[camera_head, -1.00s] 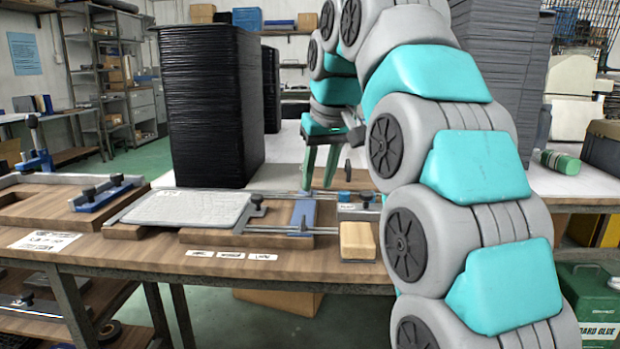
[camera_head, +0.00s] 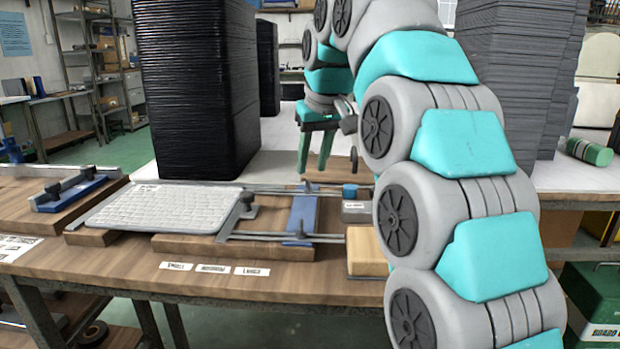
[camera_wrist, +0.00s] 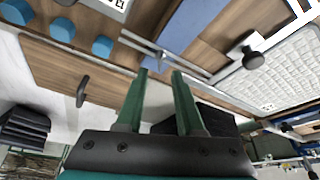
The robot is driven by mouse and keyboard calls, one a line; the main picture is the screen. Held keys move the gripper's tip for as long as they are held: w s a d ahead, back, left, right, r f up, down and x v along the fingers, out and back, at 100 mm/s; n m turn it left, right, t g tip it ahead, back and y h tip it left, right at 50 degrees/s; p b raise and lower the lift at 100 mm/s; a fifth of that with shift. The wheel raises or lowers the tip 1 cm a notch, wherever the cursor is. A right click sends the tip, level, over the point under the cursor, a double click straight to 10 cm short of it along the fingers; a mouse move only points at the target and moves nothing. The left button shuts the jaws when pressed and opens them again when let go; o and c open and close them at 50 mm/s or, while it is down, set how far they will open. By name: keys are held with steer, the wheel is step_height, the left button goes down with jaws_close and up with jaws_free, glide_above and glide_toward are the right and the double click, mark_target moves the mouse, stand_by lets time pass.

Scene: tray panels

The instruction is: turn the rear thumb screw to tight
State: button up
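The sliding fixture has a blue crossbar (camera_head: 301,214) lying across two thin metal rails. A small dark screw at the bar's far end looks like the rear thumb screw (camera_head: 307,187); its turn position is too small to read. My gripper (camera_head: 315,176) points down over the rear rail, close to this screw, with its green fingers apart. In the wrist view, my gripper (camera_wrist: 160,72) is open with nothing between the fingertips. The blue crossbar (camera_wrist: 198,22) and rail lie just beyond them. Whether the fingers touch the screw cannot be told.
A grey panel (camera_head: 165,209) lies left of the bar, beside a black knob (camera_head: 247,201). A wooden block (camera_head: 366,252) stands right. A tall black tray stack (camera_head: 197,90) rises behind left. Small labels (camera_head: 213,268) lie along the front edge.

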mark_target(310, 182)
steer(key=shift+x, duration=2.05)
steer(key=shift+c, duration=0.2)
jaws_close()
